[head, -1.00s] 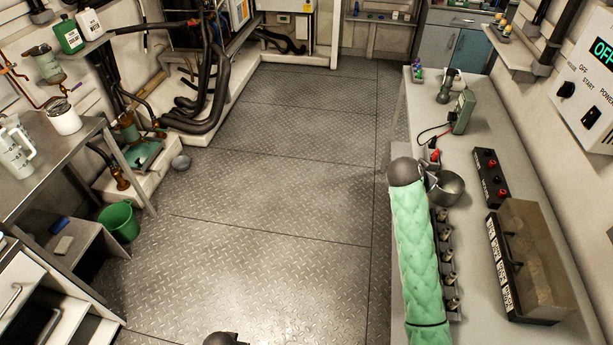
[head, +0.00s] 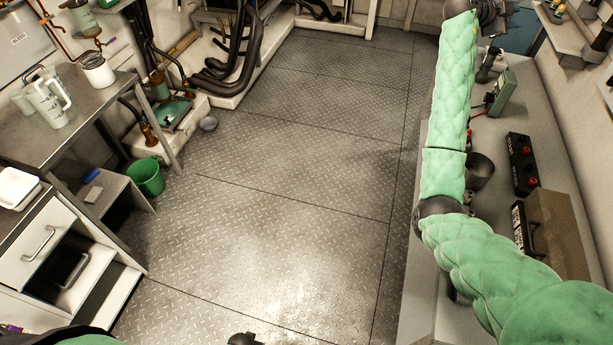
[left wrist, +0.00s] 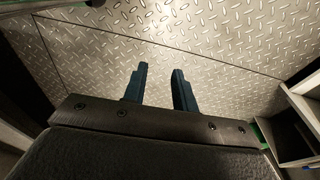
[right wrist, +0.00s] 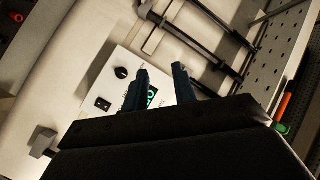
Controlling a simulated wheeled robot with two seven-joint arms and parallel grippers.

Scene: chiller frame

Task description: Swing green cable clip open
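In the left wrist view my left gripper (left wrist: 160,70) is open and empty above the metal floor.
A steel table (head: 85,115) with jugs and a green bucket (head: 146,177) stand at left. The middle floor (head: 290,170) is clear.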

